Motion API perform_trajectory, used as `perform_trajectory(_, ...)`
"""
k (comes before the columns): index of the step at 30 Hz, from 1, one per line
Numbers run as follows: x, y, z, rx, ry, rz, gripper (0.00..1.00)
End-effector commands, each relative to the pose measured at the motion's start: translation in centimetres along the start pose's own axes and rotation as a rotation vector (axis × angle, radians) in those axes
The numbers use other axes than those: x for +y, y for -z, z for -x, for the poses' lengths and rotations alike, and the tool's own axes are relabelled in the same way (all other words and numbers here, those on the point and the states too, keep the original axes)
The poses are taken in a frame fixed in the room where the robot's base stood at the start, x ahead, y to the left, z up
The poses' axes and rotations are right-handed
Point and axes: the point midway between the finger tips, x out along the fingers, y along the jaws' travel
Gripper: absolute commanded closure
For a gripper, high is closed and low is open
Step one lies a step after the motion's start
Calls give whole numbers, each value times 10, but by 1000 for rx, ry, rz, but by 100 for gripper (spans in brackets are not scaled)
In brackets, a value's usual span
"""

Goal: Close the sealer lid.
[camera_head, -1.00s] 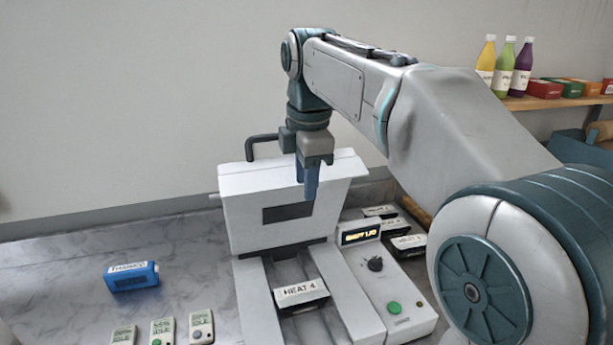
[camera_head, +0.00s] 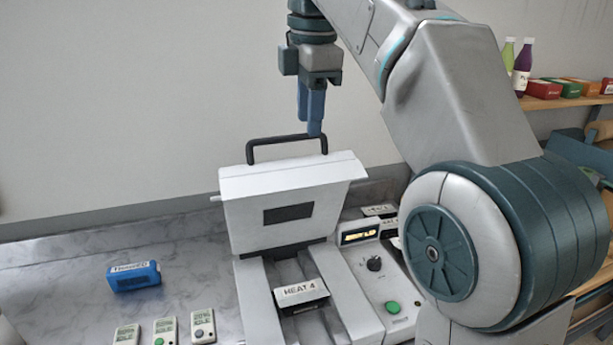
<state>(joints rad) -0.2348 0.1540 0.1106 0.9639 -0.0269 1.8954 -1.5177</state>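The sealer has a white lid (camera_head: 250,215) that stands raised, nearly upright, with a dark rectangular window. A dark bar handle (camera_head: 270,142) sticks up from the lid's top edge. The sealer's base, with two light rails (camera_head: 344,290), lies in front, and a block labelled HEAT 4 (camera_head: 300,292) sits between the rails. My gripper (camera_head: 310,130) points down at the right end of the handle, its blue fingertips overlapping the bar in the picture. I cannot tell whether they touch it. The fingers appear close together, but any gap is unclear. Nothing shows held.
A control panel (camera_head: 400,322) with a lit display, dark knob and green button is right of the rails. A blue box (camera_head: 134,277) and several small grey-white devices (camera_head: 165,331) lie left. Bottles and coloured boxes (camera_head: 543,89) stand on a right-hand shelf.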

Motion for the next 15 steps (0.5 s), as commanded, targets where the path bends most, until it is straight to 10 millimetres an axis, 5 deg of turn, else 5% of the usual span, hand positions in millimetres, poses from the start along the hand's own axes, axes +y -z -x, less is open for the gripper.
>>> perform_trajectory(10, 0, 0, 4, 0, -1, 0, 64)
perform_trajectory(15, -2, -2, 1, -2, -2, -28, 100)
